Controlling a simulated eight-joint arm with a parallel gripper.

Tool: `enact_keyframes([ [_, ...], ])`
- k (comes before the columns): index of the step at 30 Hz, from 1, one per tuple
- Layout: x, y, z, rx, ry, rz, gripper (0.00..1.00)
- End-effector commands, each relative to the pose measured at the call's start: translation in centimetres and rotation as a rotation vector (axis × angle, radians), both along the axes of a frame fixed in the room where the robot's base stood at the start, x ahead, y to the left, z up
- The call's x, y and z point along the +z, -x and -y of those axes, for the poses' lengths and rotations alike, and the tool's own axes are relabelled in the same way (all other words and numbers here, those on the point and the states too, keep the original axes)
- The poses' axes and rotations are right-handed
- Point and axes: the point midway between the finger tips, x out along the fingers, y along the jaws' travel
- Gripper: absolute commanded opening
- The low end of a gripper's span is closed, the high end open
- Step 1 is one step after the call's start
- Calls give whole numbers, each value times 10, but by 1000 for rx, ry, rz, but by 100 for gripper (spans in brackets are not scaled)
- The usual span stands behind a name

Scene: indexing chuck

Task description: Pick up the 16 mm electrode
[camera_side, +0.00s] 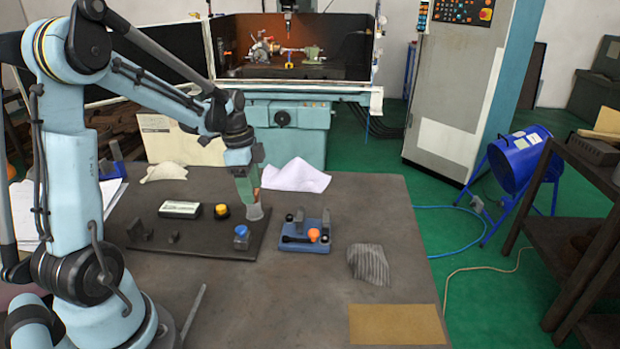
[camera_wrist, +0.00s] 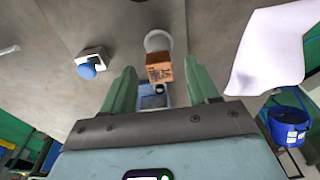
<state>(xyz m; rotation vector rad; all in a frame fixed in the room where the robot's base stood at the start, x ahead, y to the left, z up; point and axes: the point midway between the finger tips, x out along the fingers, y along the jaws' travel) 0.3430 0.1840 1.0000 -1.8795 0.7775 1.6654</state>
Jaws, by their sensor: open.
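A copper-coloured block with engraved marks (camera_wrist: 159,67) stands between my green fingertips in the wrist view; I take it for the electrode, but I cannot read its size. A blue and pale part (camera_wrist: 154,96) shows beneath it, partly hidden. My gripper (camera_wrist: 160,66) is open, with a finger on each side of the block and visible gaps between. In the side view my gripper (camera_side: 247,198) points down over the back right of a dark plate (camera_side: 190,243), and one finger hides most of the block. A grey round cup (camera_side: 256,213) is close beside the fingertips.
A blue-capped piece (camera_side: 241,235), an orange-capped piece (camera_side: 221,211) and a pale box (camera_side: 179,209) stand on the plate. A blue fixture with an orange knob (camera_side: 305,236) is to its right. A white cloth (camera_side: 296,176) lies behind. The table's front middle is clear.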

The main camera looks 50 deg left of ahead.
Motion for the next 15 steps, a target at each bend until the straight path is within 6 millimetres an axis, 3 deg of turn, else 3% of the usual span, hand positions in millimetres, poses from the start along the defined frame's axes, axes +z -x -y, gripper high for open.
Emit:
enact_keyframes([
  [9,-4,0,0,0,0,0,58],
  [15,-4,0,0,0,0,0,27],
])
